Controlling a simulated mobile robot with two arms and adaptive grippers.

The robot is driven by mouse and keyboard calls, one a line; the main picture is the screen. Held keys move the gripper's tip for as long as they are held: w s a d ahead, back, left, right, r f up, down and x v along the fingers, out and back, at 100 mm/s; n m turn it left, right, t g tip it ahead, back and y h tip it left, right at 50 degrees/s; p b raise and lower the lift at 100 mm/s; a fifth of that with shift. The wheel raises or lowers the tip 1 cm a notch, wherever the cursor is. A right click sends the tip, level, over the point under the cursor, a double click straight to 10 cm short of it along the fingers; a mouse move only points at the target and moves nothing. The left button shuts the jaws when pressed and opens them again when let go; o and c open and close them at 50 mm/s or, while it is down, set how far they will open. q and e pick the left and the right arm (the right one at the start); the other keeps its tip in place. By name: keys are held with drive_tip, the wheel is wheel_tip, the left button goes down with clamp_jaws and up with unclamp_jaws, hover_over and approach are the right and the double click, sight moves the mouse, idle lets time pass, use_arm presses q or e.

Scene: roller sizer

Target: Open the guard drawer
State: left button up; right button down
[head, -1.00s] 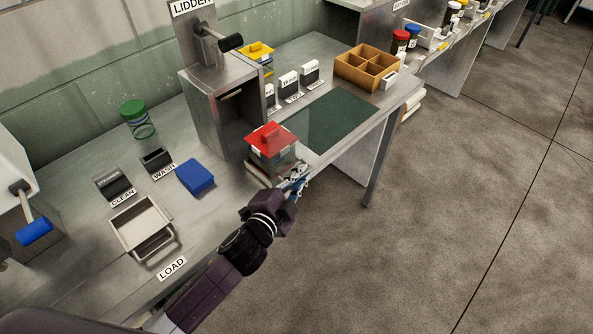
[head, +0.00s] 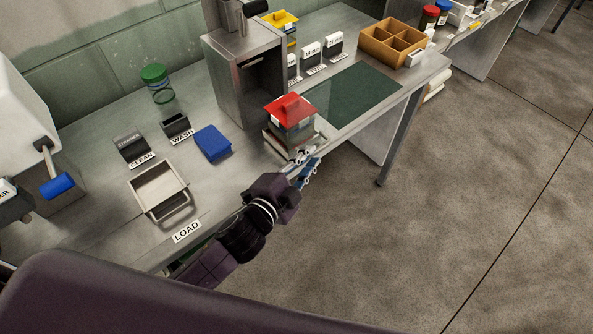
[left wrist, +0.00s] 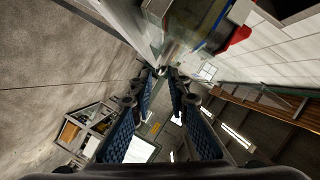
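No drawer labelled guard can be read. A clear jar with a red lid (head: 290,108) stands at the lidder's (head: 245,75) open front, on a low metal piece (head: 275,145) at the table edge. I cannot tell whether that piece is the guard drawer. My left gripper (head: 305,168) is just in front of and below it, off the table edge. In the left wrist view its blue-padded fingers (left wrist: 167,80) are apart with nothing clearly between them; the jar and red lid (left wrist: 236,40) show beyond the tips. Contact cannot be told. My right gripper is out of view.
On the table are a metal tray (head: 145,180) by the LOAD label, a blue block (head: 212,142), a green-lidded jar (head: 156,78), a dark green mat (head: 355,97) and a wooden divided box (head: 392,42). The floor (head: 420,220) right of the table is clear.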

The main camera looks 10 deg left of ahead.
use_arm(q)
drive_tip(key=v, duration=0.7)
idle(0.5)
